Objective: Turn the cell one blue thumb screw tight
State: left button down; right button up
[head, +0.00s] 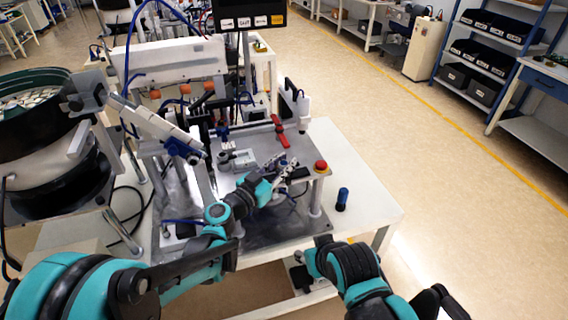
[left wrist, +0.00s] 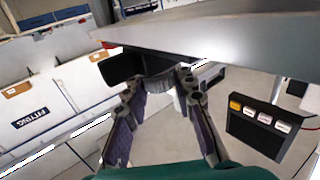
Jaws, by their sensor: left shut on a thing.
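My left gripper (head: 287,168) reaches over the metal plate of the cell (head: 240,209) on the white table.
A red button (head: 320,166) tops a post right of my left gripper. A red part (head: 281,131) is on the plate behind. A blue and black cylinder (head: 342,199) stands on the table's right side. A bowl feeder (head: 40,110) stands left. The floor at right is clear.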

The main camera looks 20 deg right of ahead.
pick_arm(q)
jog(key=c, duration=1.2)
grip_release()
jog(key=shift+a, duration=0.1)
jog(key=v, duration=1.1)
jog(key=shift+s+a, duration=0.3)
